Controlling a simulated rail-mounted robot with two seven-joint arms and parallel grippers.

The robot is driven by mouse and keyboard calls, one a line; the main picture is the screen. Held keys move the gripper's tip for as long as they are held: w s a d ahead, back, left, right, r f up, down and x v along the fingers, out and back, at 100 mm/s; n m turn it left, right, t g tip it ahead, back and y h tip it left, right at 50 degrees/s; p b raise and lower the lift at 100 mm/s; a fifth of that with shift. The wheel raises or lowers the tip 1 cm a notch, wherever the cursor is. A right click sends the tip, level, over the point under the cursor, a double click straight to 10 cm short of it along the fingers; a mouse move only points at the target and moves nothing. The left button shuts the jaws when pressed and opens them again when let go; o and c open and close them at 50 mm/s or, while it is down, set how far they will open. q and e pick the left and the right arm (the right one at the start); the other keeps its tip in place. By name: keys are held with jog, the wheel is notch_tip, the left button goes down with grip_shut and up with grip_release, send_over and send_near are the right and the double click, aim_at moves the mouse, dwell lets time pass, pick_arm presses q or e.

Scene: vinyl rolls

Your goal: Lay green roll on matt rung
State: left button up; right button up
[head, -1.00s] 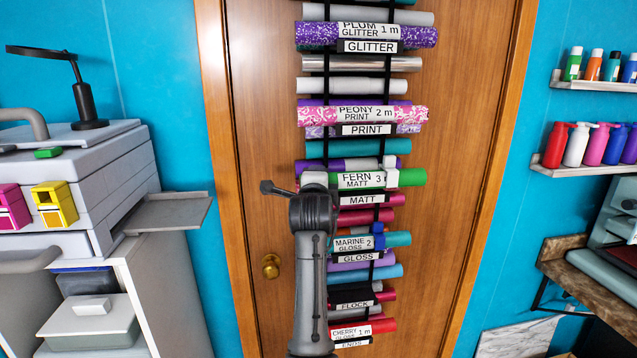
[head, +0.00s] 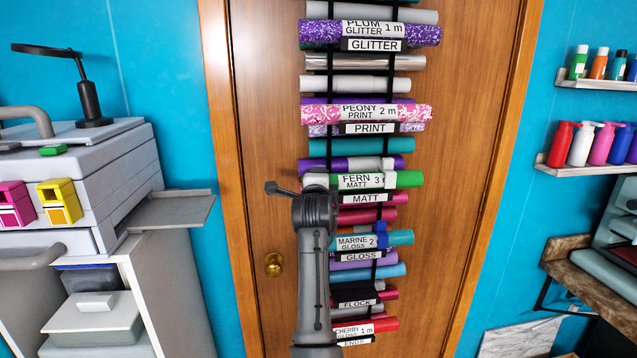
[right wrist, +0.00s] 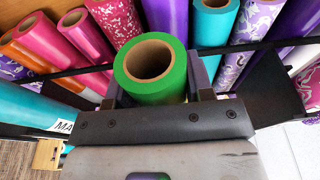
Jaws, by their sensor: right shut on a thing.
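The green roll (head: 409,179), labelled Fern Matt 3, lies sideways across the rack just above the black MATT label (head: 366,199) in the head view. My right gripper (right wrist: 157,85) is shut on the green roll, with a finger on each side. The open end of the green roll (right wrist: 178,82) faces the right wrist camera. My right arm hides the roll's left part in the head view. I cannot tell whether the roll rests on the matt rung. My left gripper is not in view.
The rack on the wooden door (head: 260,130) holds several other rolls close above and below, including a peony print roll (head: 420,113) and a marine gloss roll (head: 400,238). A brass door knob (head: 274,263) is left of my arm. Bottle shelves (head: 600,170) are at the right.

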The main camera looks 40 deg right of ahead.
dwell(0.4)
jog(key=shift+f, duration=0.25)
jog(key=o, duration=1.3)
jog(key=shift+o, duration=0.2)
jog(key=b+v, duration=0.5)
jog(key=v, duration=0.9)
